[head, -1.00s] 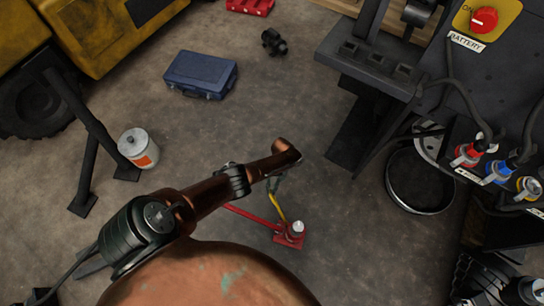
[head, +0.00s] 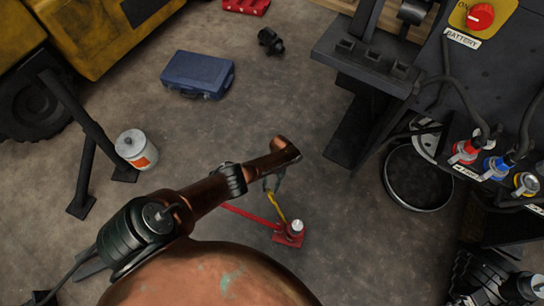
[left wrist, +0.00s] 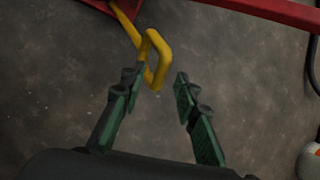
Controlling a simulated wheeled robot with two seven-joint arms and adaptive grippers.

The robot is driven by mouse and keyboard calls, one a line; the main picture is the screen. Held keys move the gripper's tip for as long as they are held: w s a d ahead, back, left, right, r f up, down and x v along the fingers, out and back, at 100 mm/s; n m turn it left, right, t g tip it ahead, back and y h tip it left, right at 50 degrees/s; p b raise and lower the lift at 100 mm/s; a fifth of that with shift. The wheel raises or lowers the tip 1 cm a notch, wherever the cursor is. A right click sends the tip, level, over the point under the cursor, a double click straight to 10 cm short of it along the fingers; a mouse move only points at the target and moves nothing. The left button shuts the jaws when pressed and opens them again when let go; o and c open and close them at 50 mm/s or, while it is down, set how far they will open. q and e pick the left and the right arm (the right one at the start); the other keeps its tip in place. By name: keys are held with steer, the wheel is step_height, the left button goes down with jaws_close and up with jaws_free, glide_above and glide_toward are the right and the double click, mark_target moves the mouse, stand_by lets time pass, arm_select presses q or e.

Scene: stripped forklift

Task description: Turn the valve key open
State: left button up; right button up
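A yellow bent rod with a loop end, which I take for the valve key (left wrist: 157,58), stands out from a red part in the left wrist view. In the head view the yellow rod (head: 277,207) rises from the red jack (head: 289,234) on the floor. My left gripper (head: 273,184) is above its upper end, partly hidden by my arm. In the left wrist view my left gripper (left wrist: 155,78) is open, its green-padded fingers spread. The loop lies between and just beyond the fingertips, with no clear contact.
A long red bar (left wrist: 245,10) crosses the top of the left wrist view. A white can (head: 137,149) and a blue case (head: 198,75) stand on the floor at left. A black stand (head: 365,70) and a round black pan (head: 418,178) are at right. Bare floor surrounds the jack.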

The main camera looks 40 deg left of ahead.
arm_select(q)
steer(key=v, duration=1.1)
step_height(320, 180, up, 15)
steer(key=p, duration=1.1)
arm_select(e)
steer(key=s+d+f, duration=0.3)
steer(key=s+f, duration=0.3)
steer(key=f, duration=0.4)
steer(key=s+d+f+g+h, duration=0.1)
steer(key=s+d+f, duration=0.2)
steer(key=s+f, duration=0.3)
step_height(320, 180, down, 5)
steer(key=shift+s+d+f, duration=0.1)
steer(key=shift+s+d, duration=0.05)
steer(key=shift+s, duration=0.2)
arm_select(q)
steer(key=shift+s, duration=0.1)
